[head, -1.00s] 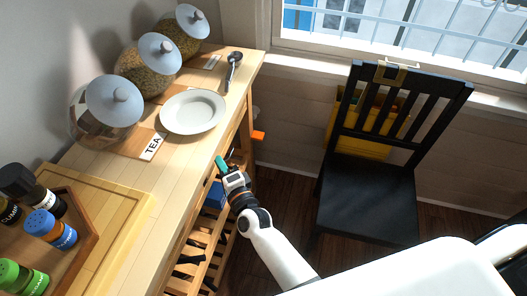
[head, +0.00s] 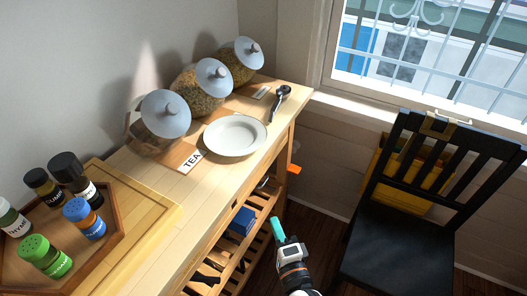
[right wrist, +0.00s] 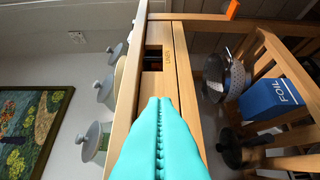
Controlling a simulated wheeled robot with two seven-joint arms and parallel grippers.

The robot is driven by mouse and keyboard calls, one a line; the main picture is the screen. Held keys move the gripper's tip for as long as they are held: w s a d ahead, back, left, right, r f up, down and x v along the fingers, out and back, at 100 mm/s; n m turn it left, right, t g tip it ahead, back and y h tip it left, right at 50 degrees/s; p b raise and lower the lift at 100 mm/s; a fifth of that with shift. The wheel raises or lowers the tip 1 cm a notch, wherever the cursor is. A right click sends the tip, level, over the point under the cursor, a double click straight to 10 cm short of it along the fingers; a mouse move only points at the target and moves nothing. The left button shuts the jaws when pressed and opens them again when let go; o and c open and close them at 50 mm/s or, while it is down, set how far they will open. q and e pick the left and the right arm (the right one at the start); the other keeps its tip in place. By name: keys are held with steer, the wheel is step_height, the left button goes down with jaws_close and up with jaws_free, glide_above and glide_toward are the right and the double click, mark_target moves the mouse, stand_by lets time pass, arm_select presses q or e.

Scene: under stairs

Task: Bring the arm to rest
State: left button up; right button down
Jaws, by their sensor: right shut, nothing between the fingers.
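My right gripper (head: 278,230) shows at the lower middle of the head view, with teal fingers pressed together and nothing between them. It is in front of the wooden sideboard (head: 150,187), beside its open lower shelves and apart from the tabletop. In the right wrist view the shut teal fingers (right wrist: 160,130) point toward the sideboard's front, where a dark opening shows under the top. My left gripper is not in view.
A white plate (head: 235,135), a ladle (head: 280,101) and lidded jars (head: 163,118) stand on the sideboard. A hexagonal tray (head: 92,248) holds several spice bottles. A blue foil box (right wrist: 270,98) sits on the lower shelf. A black chair (head: 405,240) stands at the right; dark floor lies between.

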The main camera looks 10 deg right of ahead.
steer(key=s+d+f+n+g, duration=0.1)
steer(key=s+f+n+g, duration=0.25)
steer(key=f, duration=0.65)
steer(key=s+d+f+n+g, duration=0.25)
steer(key=s+f, duration=0.25)
steer(key=f, duration=0.5)
steer(key=s+f+n+g, duration=0.2)
steer(key=s+f+n, duration=0.2)
steer(key=f, duration=0.5)
steer(key=s+d+f+n+g+h, duration=0.1)
steer(key=s+d+f+n+g, duration=0.3)
steer(key=s, duration=0.8)
steer(key=s+d+f+n+g+h, duration=0.2)
steer(key=s+d+f+n+g, duration=0.2)
steer(key=s+d+f, duration=0.4)
steer(key=s+f, duration=0.3)
steer(key=shift+s+d+g, duration=0.3)
steer(key=shift+s+d, duration=0.1)
steer(key=shift+f, duration=0.1)
